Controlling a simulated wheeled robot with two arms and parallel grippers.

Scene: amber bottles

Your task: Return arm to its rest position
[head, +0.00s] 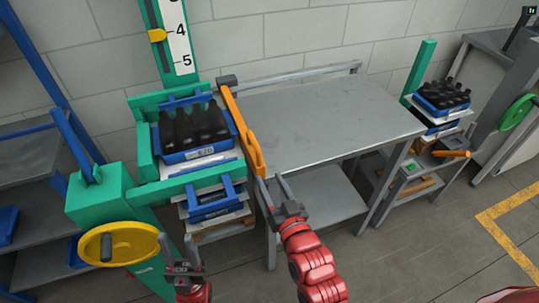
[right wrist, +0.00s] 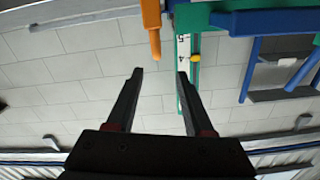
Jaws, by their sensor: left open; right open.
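My right gripper (head: 272,184) is at the end of its red arm, in front of the steel table's left front corner, beside the orange lever. In the right wrist view its two dark fingers (right wrist: 160,74) are spread with nothing between them. My left gripper (head: 178,243) is low at the bottom left, next to the yellow handwheel, open; nothing shows in it. More dark bottles (head: 442,93) are in a blue crate (head: 447,111) on the right stack.
The steel table (head: 320,115) has a bare top. The orange lever (head: 243,135) runs along its left side. The yellow handwheel (head: 120,243) and green lift frame (head: 100,195) crowd the left. A blue shelf rack (head: 45,75) stands far left. Open floor (head: 430,235) lies at right.

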